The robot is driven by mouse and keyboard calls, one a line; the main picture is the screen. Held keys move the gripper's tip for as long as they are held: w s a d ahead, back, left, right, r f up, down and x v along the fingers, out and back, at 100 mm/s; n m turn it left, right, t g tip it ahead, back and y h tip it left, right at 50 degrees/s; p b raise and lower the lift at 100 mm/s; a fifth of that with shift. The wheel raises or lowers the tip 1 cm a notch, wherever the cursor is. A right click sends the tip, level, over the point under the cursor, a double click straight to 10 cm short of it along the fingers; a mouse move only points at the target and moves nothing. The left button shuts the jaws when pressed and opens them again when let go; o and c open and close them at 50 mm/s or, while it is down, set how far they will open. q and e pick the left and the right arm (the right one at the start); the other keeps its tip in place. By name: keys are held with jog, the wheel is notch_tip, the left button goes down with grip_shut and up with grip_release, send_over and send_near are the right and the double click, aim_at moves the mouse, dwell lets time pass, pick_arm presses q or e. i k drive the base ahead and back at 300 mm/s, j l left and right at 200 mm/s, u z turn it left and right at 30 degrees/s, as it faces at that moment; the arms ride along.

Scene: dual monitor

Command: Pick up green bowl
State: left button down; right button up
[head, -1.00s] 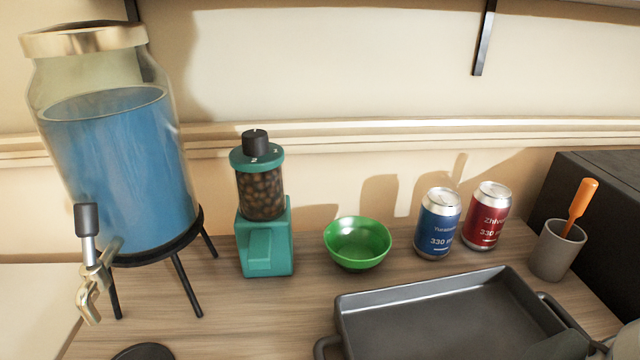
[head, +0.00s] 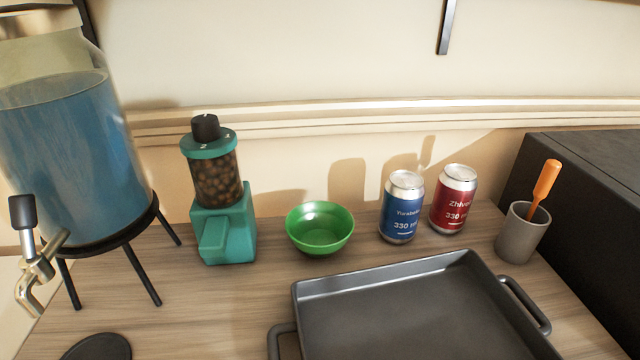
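The green bowl (head: 320,230) stands upright on the wooden counter in the head view, near the wall. It looks empty. It is between the teal coffee grinder and the blue can, apart from both. Neither of my grippers shows in the head view.
A teal grinder (head: 222,205) with beans stands left of the bowl, and a drink dispenser (head: 70,160) farther left. A blue can (head: 402,207), a red can (head: 453,200) and a grey cup (head: 522,235) stand right. A dark tray (head: 400,310) lies in front. Bare counter (head: 190,310) shows front left.

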aim_at(319, 229)
jog(key=i+l+u, duration=0.1)
jog(key=u, duration=0.3)
jog(key=l+u, duration=0.15)
jog(key=u, duration=0.3)
jog(key=i+l+u, duration=0.1)
jog(key=u, duration=0.3)
